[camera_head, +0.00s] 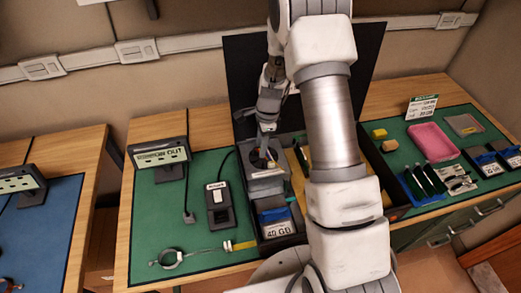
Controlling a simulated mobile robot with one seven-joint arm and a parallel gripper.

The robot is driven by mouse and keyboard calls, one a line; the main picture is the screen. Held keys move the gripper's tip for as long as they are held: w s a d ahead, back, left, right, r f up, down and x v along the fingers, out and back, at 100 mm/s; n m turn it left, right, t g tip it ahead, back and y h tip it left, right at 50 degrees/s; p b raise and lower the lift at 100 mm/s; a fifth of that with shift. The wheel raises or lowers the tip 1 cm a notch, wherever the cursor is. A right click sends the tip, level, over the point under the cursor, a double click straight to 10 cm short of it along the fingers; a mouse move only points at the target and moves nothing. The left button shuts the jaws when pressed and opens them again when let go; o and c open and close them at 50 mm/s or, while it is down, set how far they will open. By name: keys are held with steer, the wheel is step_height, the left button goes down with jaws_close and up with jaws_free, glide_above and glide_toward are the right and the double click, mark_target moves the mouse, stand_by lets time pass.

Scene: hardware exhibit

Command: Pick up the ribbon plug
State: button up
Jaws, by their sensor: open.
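My gripper (267,126) points down over the left part of an open black case (297,227), above a grey boxy part with a dark round opening (263,160). Its jaws are open; the fingertips are small and partly merge with the dark case. I cannot tell whether they touch anything. I cannot say for certain which thing is the ribbon plug. A small light strip with a yellow end (240,245) lies on the green mat left of the case, and a small dark plug on a cable (189,217) lies further left. My arm hides the middle of the case.
A black device (220,205), a round clamp-like ring (171,259) and a sign stand (163,157) are on the left green mat. A pink tray (432,142), dark-handled tools (425,181) and drives (484,162) are on the right. The case's raised lid (243,75) stands behind my gripper.

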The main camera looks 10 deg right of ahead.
steer(key=shift+f, duration=0.35)
steer(key=shift+c, duration=0.3)
jaws_close()
steer(key=shift+r, duration=0.15)
